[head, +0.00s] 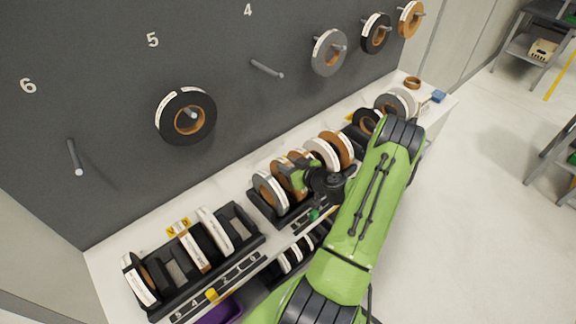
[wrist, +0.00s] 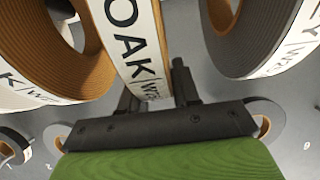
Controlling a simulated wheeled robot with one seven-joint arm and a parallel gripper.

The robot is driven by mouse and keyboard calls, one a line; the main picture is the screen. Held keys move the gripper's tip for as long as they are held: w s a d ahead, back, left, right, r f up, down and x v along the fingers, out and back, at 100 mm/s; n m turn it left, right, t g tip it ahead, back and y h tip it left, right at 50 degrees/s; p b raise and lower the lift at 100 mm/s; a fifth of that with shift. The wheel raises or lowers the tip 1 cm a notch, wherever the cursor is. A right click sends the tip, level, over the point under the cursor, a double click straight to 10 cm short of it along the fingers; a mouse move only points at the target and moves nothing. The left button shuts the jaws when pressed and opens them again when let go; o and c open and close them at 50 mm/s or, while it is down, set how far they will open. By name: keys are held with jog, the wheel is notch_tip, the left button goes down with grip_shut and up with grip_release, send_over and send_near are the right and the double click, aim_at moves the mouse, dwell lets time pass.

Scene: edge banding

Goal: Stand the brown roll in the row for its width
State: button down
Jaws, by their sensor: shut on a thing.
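My gripper (head: 302,174) is over the middle black rack (head: 284,219) and is shut on a brown roll (wrist: 130,35). In the wrist view its white band reads OAK, with a width text partly cut off, and it is upright between the fingers. In the head view the brown roll (head: 284,180) is partly hidden by my gripper. I cannot tell whether it rests in the rack or is lifted. In the wrist view another brown roll (wrist: 60,70) is to its left and a grey roll with a brown core (wrist: 258,45) to its right.
A left rack (head: 247,240) holds several rolls and has a numbered front strip (head: 228,284). More rolls stand at the far right (head: 395,104). Rolls hang on wall pegs, such as a black one (head: 186,116). A purple bin (head: 223,312) is below the bench edge.

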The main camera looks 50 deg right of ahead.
jog(key=shift+f+b, duration=0.3)
jog(key=shift+b, duration=0.15)
jog(key=c, duration=0.8)
grip_release()
jog(key=shift+f, duration=0.1)
